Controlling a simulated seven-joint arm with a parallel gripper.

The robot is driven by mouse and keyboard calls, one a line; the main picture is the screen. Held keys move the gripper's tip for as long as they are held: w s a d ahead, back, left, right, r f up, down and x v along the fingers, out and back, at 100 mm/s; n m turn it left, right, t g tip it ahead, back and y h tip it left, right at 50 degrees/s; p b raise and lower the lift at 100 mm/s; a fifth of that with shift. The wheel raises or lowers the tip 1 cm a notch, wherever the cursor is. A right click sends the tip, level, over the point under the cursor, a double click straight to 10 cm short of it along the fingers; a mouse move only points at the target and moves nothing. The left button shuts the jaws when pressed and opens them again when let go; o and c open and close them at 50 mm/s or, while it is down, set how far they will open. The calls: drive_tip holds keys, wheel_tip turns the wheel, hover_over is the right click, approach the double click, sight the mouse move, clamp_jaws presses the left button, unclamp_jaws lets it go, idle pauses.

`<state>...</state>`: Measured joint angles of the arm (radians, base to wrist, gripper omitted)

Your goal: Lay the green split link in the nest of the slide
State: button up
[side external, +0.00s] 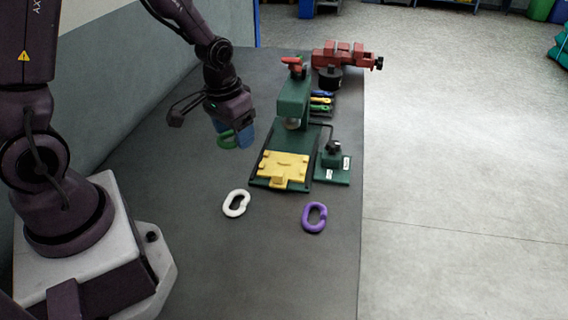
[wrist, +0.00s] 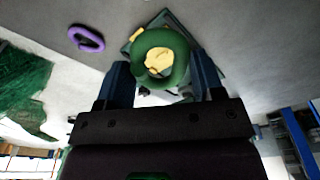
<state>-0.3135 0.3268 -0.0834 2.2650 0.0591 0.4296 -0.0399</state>
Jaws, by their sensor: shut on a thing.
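My gripper (side external: 233,134) has blue fingers and is shut on the green split link (side external: 228,139), held above the table to the left of the press. In the wrist view the green link (wrist: 161,38) sits between the fingertips of my gripper (wrist: 163,75). The yellow slide (side external: 283,168) lies on the green base of the press, in front of its column. In the wrist view part of the yellow slide (wrist: 159,61) shows through the link's opening. The nest's outline is too small to make out clearly.
A white link (side external: 236,203) and a purple link (side external: 314,217) lie on the grey table (side external: 190,230) in front of the press (side external: 293,100). A small green stand (side external: 334,165) with labels is right of the slide. A red vise (side external: 343,55) stands behind.

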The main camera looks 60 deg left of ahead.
drive_tip(key=m, duration=0.3)
drive_tip(key=d+m, duration=0.1)
drive_tip(key=m, duration=0.2)
drive_tip(key=s+m+h, duration=0.1)
drive_tip(key=m, duration=0.1)
drive_tip(key=shift+d+r+m, duration=0.1)
drive_tip(key=shift+d+m, duration=0.1)
drive_tip(key=shift+m, duration=0.2)
drive_tip(key=shift+w, duration=0.1)
drive_tip(key=w+a+f, duration=0.2)
drive_tip(key=w+f, duration=0.2)
drive_tip(key=w, duration=0.5)
hover_over(284, 162)
drive_tip(key=f, duration=0.3)
drive_tip(key=s+f, duration=0.1)
drive_tip(key=f, duration=0.1)
drive_tip(key=shift+w+f, duration=0.2)
drive_tip(key=shift+f, duration=0.05)
drive_tip(key=shift+w+f, duration=0.15)
drive_tip(key=shift+f, duration=0.75)
drive_tip(key=shift+w+f, duration=0.1)
drive_tip(key=shift+f, duration=0.75)
drive_tip(key=shift+f, duration=0.15)
